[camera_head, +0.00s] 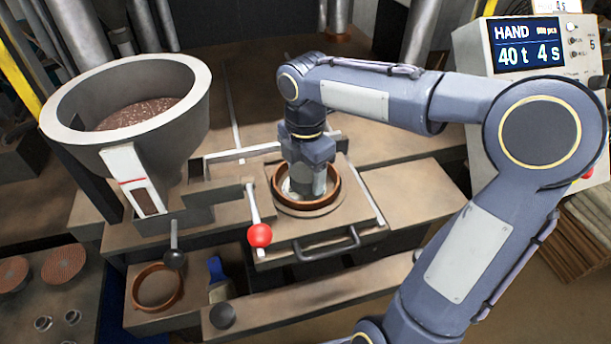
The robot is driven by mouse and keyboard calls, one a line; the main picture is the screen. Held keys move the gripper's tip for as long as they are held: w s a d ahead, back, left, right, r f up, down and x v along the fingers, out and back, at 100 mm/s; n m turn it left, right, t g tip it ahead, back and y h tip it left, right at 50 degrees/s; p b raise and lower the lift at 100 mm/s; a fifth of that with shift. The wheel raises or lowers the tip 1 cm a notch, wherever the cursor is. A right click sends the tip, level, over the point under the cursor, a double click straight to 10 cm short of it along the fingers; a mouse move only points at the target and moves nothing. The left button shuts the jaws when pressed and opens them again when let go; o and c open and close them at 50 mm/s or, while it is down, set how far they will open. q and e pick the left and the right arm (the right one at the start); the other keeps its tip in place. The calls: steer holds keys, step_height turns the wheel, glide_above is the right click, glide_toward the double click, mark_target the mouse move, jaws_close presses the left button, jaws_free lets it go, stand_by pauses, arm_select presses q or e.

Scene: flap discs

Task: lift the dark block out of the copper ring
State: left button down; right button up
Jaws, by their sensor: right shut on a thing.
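The copper ring (334,187) sits on a square plate of the press bed, in the middle of the picture. My right gripper (306,186) points straight down, with its fingertips inside the ring's opening. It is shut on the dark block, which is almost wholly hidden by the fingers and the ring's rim. I cannot tell whether the block is clear of the ring's floor. My left gripper is not in view.
A grey hopper (62,122) with reddish-brown grain stands at the left. A red-knobbed lever (259,235) and a dark handle (325,247) are in front of the ring. A second copper ring (137,290) lies lower left, near a blue brush (217,271). A display box (487,60) stands at right.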

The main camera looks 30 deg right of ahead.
mark_target(307, 171)
steer(key=shift+r, duration=0.1)
steer(key=shift+r, duration=0.45)
step_height(307, 171, up, 2)
steer(key=shift+d+r, duration=0.1)
steer(key=shift+r, duration=0.15)
steer(key=s+d+r+b, duration=0.2)
steer(key=s+d+r, duration=0.7)
steer(key=s, duration=0.1)
steer(key=shift+s+r+b, duration=0.25)
steer(key=shift+s+b, duration=0.05)
step_height(307, 171, up, 7)
steer(key=p, duration=0.7)
steer(key=shift+f, duration=0.1)
